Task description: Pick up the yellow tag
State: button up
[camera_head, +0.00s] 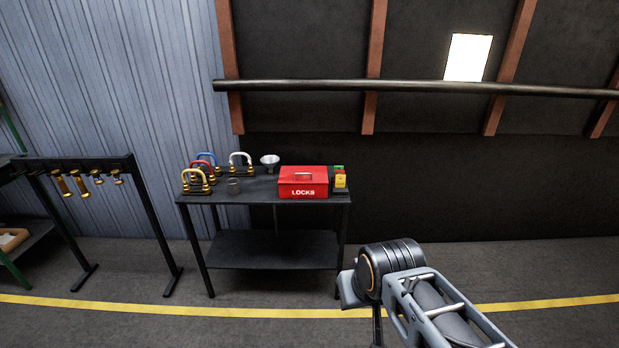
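A small yellow tag (341,181) is at the right end of the black table (258,200), just right of the red box marked LOCKS. It seems to stand in a small dark holder, with a green tag (339,168) behind it and a bit of red between them. My arm shows at the lower right, in front of the table and well apart from the tag. The fingers of my gripper cannot be made out in this view.
The red LOCKS box (303,182) is close beside the tag. A black rack (150,215) is further left. Floor in front of the table is clear.

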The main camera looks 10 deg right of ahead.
aim_at(339, 183)
jog(key=u, duration=0.2)
jog(key=i, duration=1.95)
jog(key=z, duration=0.3)
